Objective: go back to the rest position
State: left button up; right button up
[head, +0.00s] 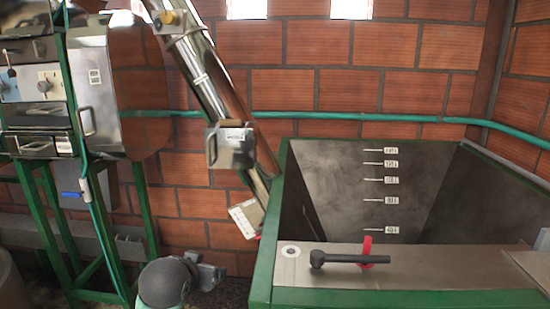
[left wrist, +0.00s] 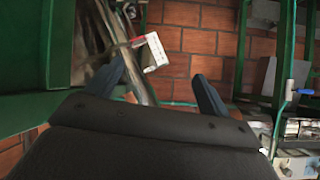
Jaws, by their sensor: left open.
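My left gripper (left wrist: 158,72) is open in the left wrist view, its two dark fingers apart with nothing held between them. Beyond the fingers, a white box with a red part (left wrist: 151,52) shows at some distance. In the head view, my rounded grey left arm and wrist (head: 190,277) are low in the middle, left of the green-framed hopper (head: 262,270) and apart from it. My right gripper is not in view.
A steel elevator tube (head: 205,85) slants down to the hopper's left side, with the white box (head: 247,218) near its foot. A black lever (head: 345,259) lies on the hopper's front ledge. A green-legged machine (head: 100,85) stands left. A brick wall (head: 330,90) closes the back.

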pick_arm(q)
jog(key=s+d+f+g, duration=0.1)
jog(key=s+f+g, duration=0.2)
jog(key=s+f, duration=0.65)
jog(key=s+d+f+g, duration=0.2)
jog(key=s+f, duration=0.5)
jog(key=f, duration=0.5)
jog(key=s+f+g, duration=0.2)
jog(key=s+f, duration=0.4)
jog(key=s, duration=0.2)
jog(key=s+f+g, duration=0.2)
jog(key=s+f, duration=0.3)
jog(key=s, duration=0.4)
jog(key=shift+s+f+n, duration=0.15)
jog(key=shift+f+n, duration=0.15)
jog(key=shift+f, duration=0.05)
